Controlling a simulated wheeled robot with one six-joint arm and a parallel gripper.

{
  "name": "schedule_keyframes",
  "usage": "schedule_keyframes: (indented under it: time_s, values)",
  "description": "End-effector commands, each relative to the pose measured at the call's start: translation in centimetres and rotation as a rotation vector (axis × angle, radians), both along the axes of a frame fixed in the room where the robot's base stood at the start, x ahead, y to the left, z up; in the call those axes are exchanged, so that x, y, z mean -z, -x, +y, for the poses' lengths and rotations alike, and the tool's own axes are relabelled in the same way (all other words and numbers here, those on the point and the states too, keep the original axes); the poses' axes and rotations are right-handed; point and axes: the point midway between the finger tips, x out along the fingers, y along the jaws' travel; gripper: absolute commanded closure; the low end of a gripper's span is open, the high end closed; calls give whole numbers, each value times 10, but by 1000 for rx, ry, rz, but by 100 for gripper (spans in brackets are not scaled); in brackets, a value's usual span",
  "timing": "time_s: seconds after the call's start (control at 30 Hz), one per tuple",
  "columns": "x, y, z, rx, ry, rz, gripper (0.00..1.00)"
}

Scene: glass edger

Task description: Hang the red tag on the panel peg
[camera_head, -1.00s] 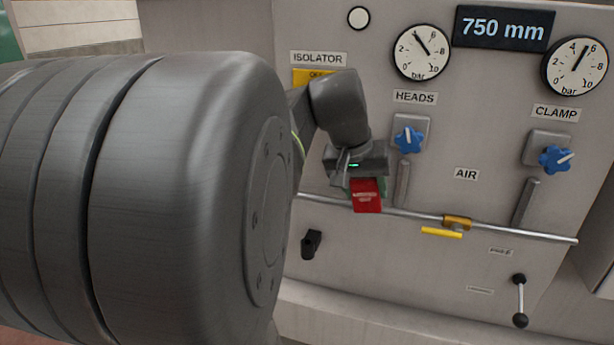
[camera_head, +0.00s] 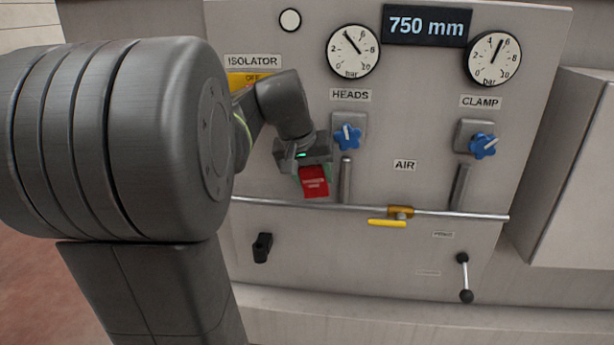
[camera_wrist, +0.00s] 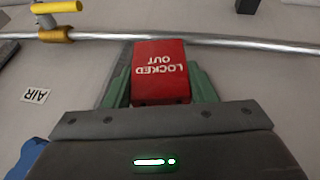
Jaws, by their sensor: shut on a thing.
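The red tag (camera_head: 314,182) hangs from my gripper (camera_head: 308,168), in front of the grey panel (camera_head: 400,130). In the wrist view the tag (camera_wrist: 160,70) reads "LOCKED OUT", upside down, and sits between the green fingers of my gripper (camera_wrist: 160,88), which are shut on it. A black fitting (camera_head: 262,247) sticks out of the panel below and left of the tag; I cannot tell whether it is the panel peg. The tag appears apart from this fitting.
A metal pipe (camera_head: 460,214) with a yellow-handled valve (camera_head: 388,222) crosses the panel below the tag. Blue star knobs (camera_head: 347,137) and (camera_head: 482,145) stick out at the right. A ball-ended lever (camera_head: 464,278) is low right. The lower middle of the panel is clear.

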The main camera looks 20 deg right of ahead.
Motion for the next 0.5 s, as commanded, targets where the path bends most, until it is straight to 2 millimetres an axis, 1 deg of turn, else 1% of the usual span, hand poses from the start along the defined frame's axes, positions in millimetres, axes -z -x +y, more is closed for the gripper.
schedule_keyframes:
  time_s: [0.27,0.5]
  values:
    - [1,-14,-9,0,-1,1,72]
    - [7,-23,-14,0,0,0,72]
